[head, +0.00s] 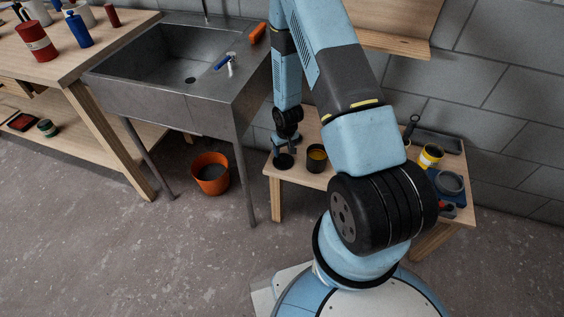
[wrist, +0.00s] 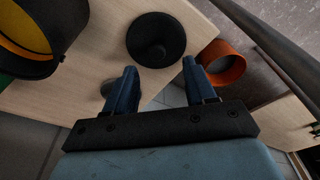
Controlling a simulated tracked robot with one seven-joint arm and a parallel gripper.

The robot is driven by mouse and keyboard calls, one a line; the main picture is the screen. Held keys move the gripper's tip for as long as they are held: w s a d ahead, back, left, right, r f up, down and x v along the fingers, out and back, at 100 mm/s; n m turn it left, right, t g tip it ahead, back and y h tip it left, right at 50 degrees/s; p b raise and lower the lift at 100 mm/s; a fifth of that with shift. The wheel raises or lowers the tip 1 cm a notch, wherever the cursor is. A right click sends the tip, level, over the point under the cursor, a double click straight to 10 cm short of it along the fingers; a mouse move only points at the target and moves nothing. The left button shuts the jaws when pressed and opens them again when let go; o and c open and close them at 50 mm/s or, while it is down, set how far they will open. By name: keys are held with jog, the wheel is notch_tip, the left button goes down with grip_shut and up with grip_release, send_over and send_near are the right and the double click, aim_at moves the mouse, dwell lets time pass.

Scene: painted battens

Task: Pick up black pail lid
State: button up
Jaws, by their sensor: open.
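The black pail lid (wrist: 155,40), a round dark disc with a knob in its middle, lies on a low wooden bench (head: 277,195). In the head view the lid (head: 283,161) is near the bench's left end, just below my gripper (head: 284,143). In the wrist view my gripper (wrist: 159,66) is open, with two blue fingers apart and nothing between them. The lid lies just beyond the fingertips and appears clear of them. A black pail with yellow inside (head: 317,159) stands to the right of the lid; it also shows in the wrist view (wrist: 30,60).
An orange bucket (head: 210,173) stands on the floor left of the bench, below a metal sink (head: 170,100). A yellow-banded can (head: 430,156) and a blue tray (head: 450,200) are at the bench's right.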

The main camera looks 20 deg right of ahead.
aim_at(283, 157)
jog(key=shift+w+d+f, duration=0.1)
jog(key=shift+w+f, duration=0.1)
jog(key=shift+f, duration=1.1)
jog(key=shift+w+d+f, duration=0.1)
jog(key=shift+w+f, duration=0.1)
jog(key=shift+f, duration=1.05)
jog(key=shift+c, duration=0.2)
grip_shut()
